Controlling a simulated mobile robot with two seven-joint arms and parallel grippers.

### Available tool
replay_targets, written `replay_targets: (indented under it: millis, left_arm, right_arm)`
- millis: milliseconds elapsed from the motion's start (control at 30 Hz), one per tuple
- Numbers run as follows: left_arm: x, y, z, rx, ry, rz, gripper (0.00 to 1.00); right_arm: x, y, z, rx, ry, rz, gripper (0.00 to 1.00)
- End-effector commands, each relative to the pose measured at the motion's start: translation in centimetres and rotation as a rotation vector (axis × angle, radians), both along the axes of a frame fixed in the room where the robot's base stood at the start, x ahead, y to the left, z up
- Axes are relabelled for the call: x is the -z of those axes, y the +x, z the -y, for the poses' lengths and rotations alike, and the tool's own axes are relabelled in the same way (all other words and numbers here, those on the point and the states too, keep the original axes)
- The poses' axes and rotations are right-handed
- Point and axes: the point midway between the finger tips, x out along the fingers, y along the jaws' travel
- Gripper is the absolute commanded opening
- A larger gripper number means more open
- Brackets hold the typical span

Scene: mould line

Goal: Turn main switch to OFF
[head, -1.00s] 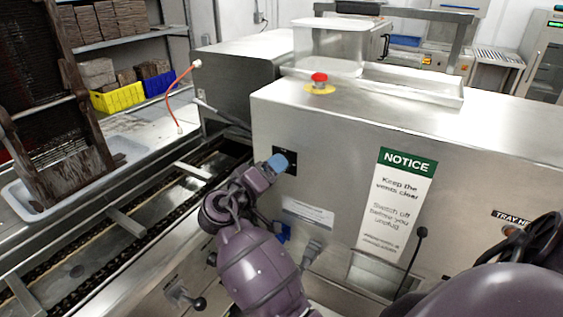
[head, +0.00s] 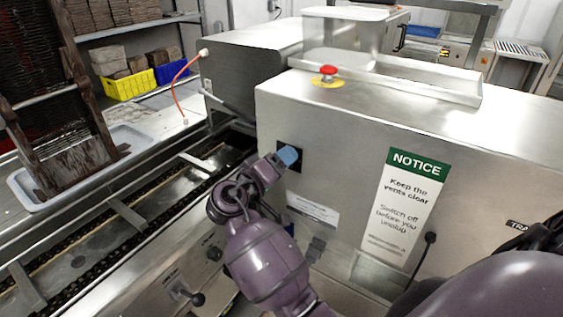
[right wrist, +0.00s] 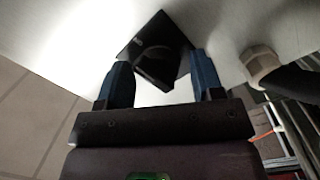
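The main switch is a dark square plate (head: 295,166) on the steel cabinet's front, mostly hidden behind my right gripper in the head view. In the right wrist view the black plate (right wrist: 143,42) looks rotated, with a dark round knob (right wrist: 155,60) on it. My right gripper (head: 287,156) is at the switch. Its blue fingers (right wrist: 162,78) stand apart, one on each side of the knob, with a gap between. Whether they touch the knob I cannot tell. The switch's position marking is not readable. My left gripper is not in view.
The steel cabinet (head: 350,135) carries a red mushroom button (head: 328,70) on top and a notice sign (head: 413,205) right of the switch. A chain conveyor (head: 110,225) runs at left. A grey plug or fitting (right wrist: 262,62) shows right of the fingers in the wrist view.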

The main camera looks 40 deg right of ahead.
Motion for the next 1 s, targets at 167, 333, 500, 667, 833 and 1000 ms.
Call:
replay_targets:
  millis: [167,333,500,667,833,1000]
  left_arm:
    - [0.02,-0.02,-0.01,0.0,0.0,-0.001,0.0]
    - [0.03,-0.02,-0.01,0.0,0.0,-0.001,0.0]
    - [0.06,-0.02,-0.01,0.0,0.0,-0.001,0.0]
    - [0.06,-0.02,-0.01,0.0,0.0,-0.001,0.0]
    - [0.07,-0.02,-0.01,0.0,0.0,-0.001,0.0]
    - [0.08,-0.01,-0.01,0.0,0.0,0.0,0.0]
  right_arm:
    - [0.01,0.01,0.0,0.0,0.0,0.0,0.33]
    - [0.04,0.0,0.01,0.001,0.0,-0.001,0.17]
    - [0.08,-0.01,0.01,0.001,-0.002,-0.01,0.17]
    - [0.11,-0.02,0.02,0.001,-0.006,-0.018,0.17]
    - [0.14,-0.03,0.03,0.002,-0.01,-0.03,0.16]
    - [0.17,-0.05,0.03,0.002,-0.016,-0.047,0.16]
